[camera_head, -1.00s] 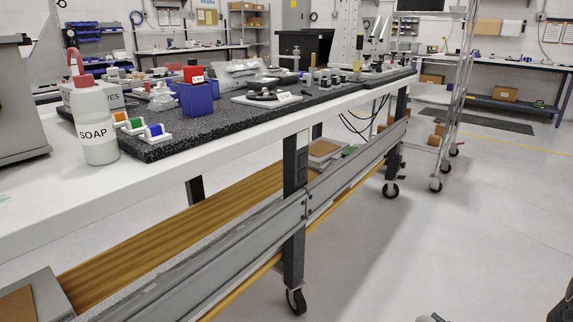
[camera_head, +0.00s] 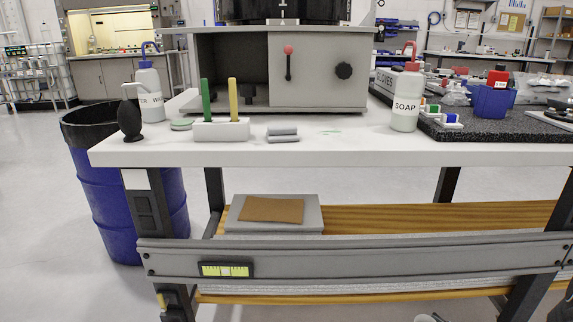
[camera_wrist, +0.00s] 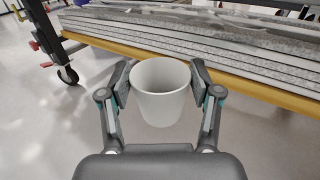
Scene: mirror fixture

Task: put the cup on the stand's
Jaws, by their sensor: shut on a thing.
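A plain white cup (camera_wrist: 160,95) is upright between the fingers of my gripper (camera_wrist: 160,80) in the wrist view, with its open rim facing the camera. Both finger pads press on its sides, left and right, and my gripper is shut on it. It is held over the floor, in front of the lower rail of a bench. The cup cannot be made out in the head view. No thing that I can clearly tell to be the stand shows in either view.
A white workbench (camera_head: 330,151) spans the head view. On it are a grey cabinet (camera_head: 318,75) with a red-knobbed lever, a SOAP bottle (camera_head: 405,115), a white tool holder (camera_head: 220,130) and a black bulb blower (camera_head: 130,120). A blue drum (camera_head: 100,200) stands on the left.

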